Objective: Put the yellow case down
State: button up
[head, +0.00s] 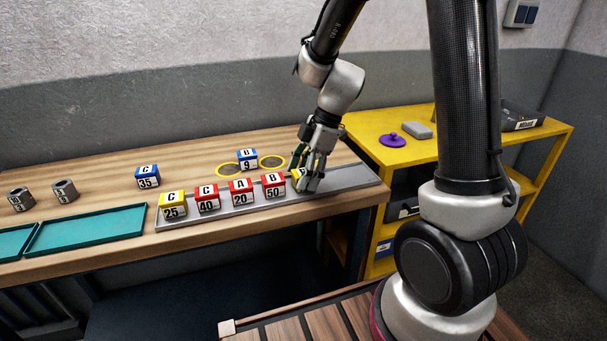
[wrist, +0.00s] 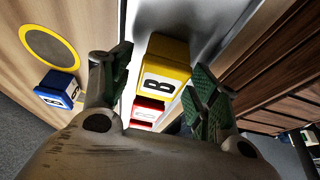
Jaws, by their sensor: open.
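The yellow case (wrist: 163,66), marked B, stands on the grey tray (head: 345,181) at the right end of the row of cases. In the head view only a sliver of this yellow case (head: 296,174) shows behind my gripper (head: 311,184). In the wrist view my gripper (wrist: 158,88) is open, with one finger on each side of the yellow case and visible gaps between. Another yellow case (head: 173,205), marked C 25, stands at the tray's left end.
Red cases (head: 240,192) stand in the row to the left. A blue case (head: 247,159) stands by two yellow rings (head: 272,162) behind the tray, and another blue case (head: 148,177) is farther left. The tray's right end is bare. A yellow shelf unit (head: 370,128) stands right.

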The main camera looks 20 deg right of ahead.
jog(key=v, duration=1.2)
jog(key=s+d+r+m+t+h, duration=0.2)
jog(key=s+d+m, duration=0.3)
jog(key=s+m, duration=0.4)
jog(key=s+d+r+m+t+h, duration=0.2)
jog(key=s+d+r+m, duration=0.2)
jog(key=s+m, duration=0.5)
jog(key=shift+s+d+r, duration=0.2)
jog(key=shift+s+d, duration=0.3)
jog(key=shift+d, duration=0.2)
